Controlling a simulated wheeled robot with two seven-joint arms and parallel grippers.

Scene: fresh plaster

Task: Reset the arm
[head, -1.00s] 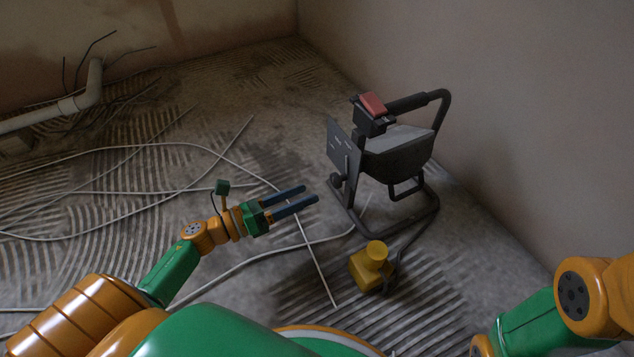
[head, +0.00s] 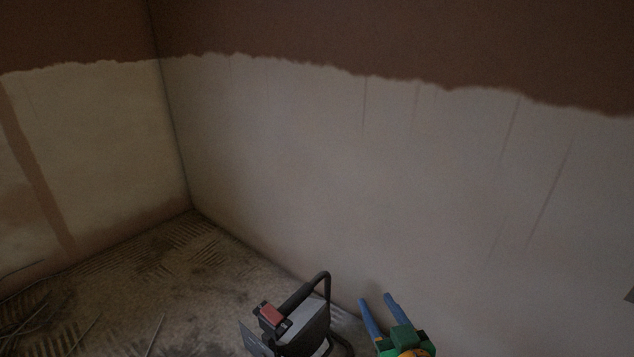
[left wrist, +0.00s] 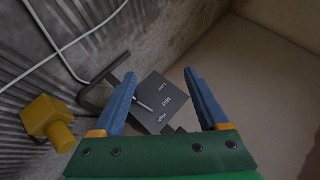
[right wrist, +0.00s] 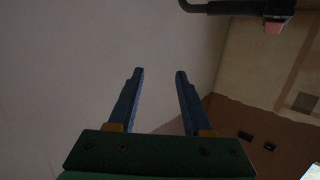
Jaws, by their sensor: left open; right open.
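My right gripper (head: 376,301) is at the bottom of the head view, with its blue fingers apart and pointing up, to the right of the dark work lamp. In the right wrist view my right gripper (right wrist: 160,75) is open with nothing between its fingers. My left gripper (left wrist: 160,75) shows in the left wrist view only; it is open and empty. Beyond its fingers is a dark panel (left wrist: 165,103) with printed labels, part of the lamp. I cannot tell the exact gap between them.
The dark lamp (head: 305,326) with a red switch stands on the floor near the right wall (head: 400,180). A yellow plug (left wrist: 47,120) lies on the ridged floor in the left wrist view. White cables (left wrist: 57,50) cross the floor there.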

